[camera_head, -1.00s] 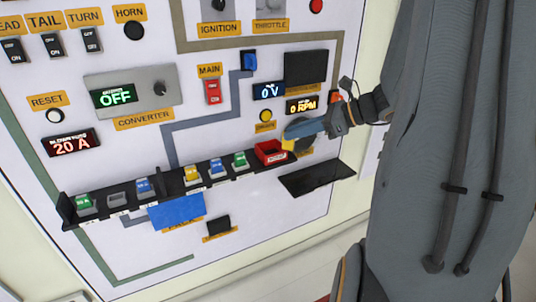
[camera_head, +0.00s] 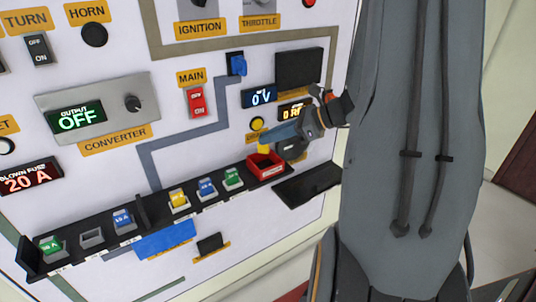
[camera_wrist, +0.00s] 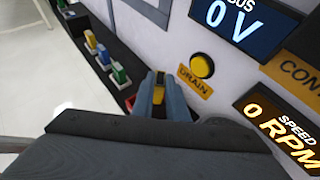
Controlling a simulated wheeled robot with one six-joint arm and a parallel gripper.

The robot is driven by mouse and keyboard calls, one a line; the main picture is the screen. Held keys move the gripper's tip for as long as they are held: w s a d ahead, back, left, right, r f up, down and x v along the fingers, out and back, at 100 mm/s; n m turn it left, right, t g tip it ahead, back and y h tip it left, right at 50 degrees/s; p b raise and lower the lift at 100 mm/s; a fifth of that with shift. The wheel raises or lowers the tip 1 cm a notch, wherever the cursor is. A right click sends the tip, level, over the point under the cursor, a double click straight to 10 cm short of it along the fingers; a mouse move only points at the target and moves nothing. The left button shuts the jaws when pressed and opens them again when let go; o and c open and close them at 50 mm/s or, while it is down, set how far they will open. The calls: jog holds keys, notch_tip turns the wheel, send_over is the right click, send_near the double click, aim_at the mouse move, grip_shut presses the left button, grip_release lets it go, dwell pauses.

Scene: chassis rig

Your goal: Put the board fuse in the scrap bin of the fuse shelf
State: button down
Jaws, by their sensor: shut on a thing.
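My gripper (camera_head: 268,143) is shut on the yellow board fuse (camera_head: 263,149), whose tip shows below the blue-grey fingers. In the wrist view the fuse (camera_wrist: 158,95) is a small yellow patch between the two fingers. The red scrap bin (camera_head: 268,170) sits at the right end of the black fuse shelf (camera_head: 108,236). The fuse is at the bin's upper opening, over its left part; whether it touches the bin cannot be told. In the wrist view only a sliver of the red bin (camera_wrist: 130,103) shows beside the fingers.
The shelf holds several green, blue and yellow fuses (camera_head: 179,199) and an empty-looking grey slot (camera_head: 92,237). A black tray (camera_head: 307,184) is right of the bin. The yellow drain button (camera_head: 257,124) and the 0 V display (camera_head: 259,98) are close above my gripper.

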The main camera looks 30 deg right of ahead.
jog(key=shift+f+p, duration=0.45)
jog(key=shift+f, duration=2.5)
jog(key=shift+f, duration=0.1)
jog(key=shift+f, duration=0.15)
jog(key=c, duration=1.7)
grip_release()
jog(key=shift+c, duration=0.2)
